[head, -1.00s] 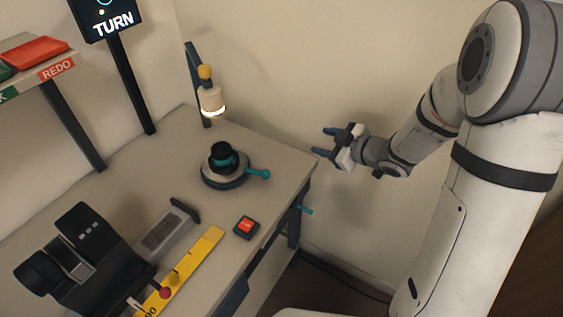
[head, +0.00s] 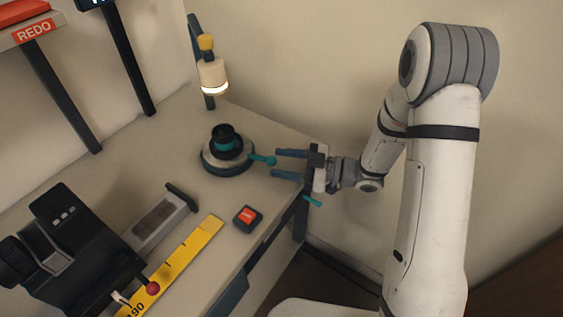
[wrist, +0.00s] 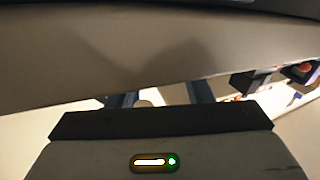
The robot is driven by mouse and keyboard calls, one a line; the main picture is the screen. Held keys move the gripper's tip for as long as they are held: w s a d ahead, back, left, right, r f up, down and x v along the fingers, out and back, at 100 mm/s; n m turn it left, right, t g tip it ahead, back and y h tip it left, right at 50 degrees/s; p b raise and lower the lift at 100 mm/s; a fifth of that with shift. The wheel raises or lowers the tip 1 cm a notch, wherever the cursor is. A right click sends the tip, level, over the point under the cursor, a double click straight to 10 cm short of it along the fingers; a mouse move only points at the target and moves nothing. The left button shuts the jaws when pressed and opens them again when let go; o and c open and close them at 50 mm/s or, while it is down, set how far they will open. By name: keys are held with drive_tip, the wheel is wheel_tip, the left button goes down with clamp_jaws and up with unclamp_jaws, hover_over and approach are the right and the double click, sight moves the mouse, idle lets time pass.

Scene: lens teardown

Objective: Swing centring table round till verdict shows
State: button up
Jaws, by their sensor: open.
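The centring table (head: 228,166) is a round dark and pale turntable on the bench, with a black and teal lens part (head: 225,142) standing on it. Its teal handle (head: 264,160) sticks out to the right and ends in a knob. My gripper (head: 281,164) is open and empty, its two dark blue fingers pointing left at the knob, very near it; I cannot tell whether they touch. The display (head: 95,3) on a dark post is mostly cut off at the top edge. In the wrist view my fingers (wrist: 160,103) are partly hidden behind the gripper body.
A lamp-like post (head: 212,76) stands behind the table. A red button (head: 247,217), a yellow ruler strip (head: 180,268), a grey block (head: 158,222) and a black instrument (head: 75,245) lie in front and left. A REDO shelf (head: 30,35) is at upper left.

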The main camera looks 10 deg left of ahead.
drive_tip(key=shift+a, duration=0.5)
drive_tip(key=shift+c, duration=0.3)
clamp_jaws()
